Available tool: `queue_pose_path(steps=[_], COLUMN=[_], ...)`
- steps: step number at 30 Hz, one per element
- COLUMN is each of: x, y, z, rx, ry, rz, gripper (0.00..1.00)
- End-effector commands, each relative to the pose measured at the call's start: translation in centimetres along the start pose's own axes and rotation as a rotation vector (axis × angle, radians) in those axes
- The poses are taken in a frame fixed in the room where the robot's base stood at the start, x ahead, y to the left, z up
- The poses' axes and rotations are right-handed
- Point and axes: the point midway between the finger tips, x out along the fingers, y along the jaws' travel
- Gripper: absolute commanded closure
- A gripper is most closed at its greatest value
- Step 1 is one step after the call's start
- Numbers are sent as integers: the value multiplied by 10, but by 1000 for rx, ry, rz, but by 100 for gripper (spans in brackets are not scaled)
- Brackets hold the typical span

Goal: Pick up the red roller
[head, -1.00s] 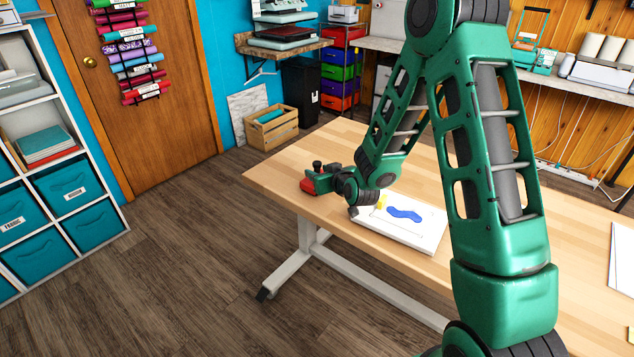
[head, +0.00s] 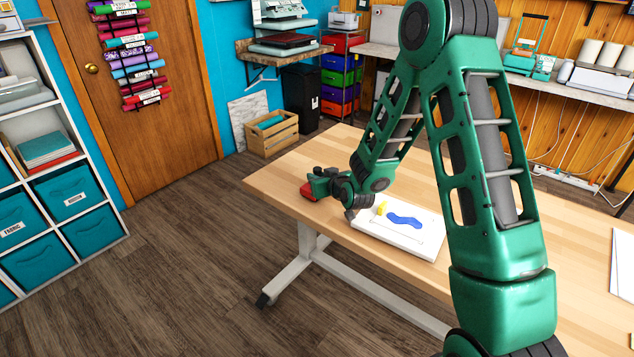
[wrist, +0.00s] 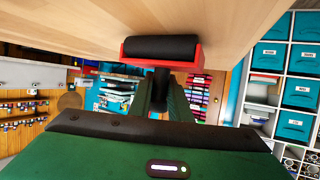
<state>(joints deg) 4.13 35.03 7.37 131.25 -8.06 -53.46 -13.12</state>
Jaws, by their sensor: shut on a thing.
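The red roller (head: 308,192) is at the table's left end in the head view, next to my gripper (head: 322,184). In the wrist view the roller (wrist: 160,48) shows a black cylinder in a red frame, with a dark handle pointing back toward my palm. My gripper (wrist: 160,98) is shut on this handle, with a green finger on each side. The roller is close to the wooden table surface; I cannot tell whether it touches it. My gripper hides part of the roller in the head view.
A white board (head: 425,243) with a blue shape (head: 403,219) and a small yellow piece (head: 381,208) lies on the wooden table (head: 275,178) just right of my gripper. The table's left edge is close to the roller. A wooden crate (head: 271,139) stands on the floor beyond.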

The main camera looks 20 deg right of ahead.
Motion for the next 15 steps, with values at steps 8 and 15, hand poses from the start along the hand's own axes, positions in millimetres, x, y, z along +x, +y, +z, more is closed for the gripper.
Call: queue_pose_path(steps=[8, 15], x=[-8, -28], y=[0, -26], z=[-21, -48], rx=[0, -5], ry=[4, 4], rz=[0, -8], gripper=[100, 100])
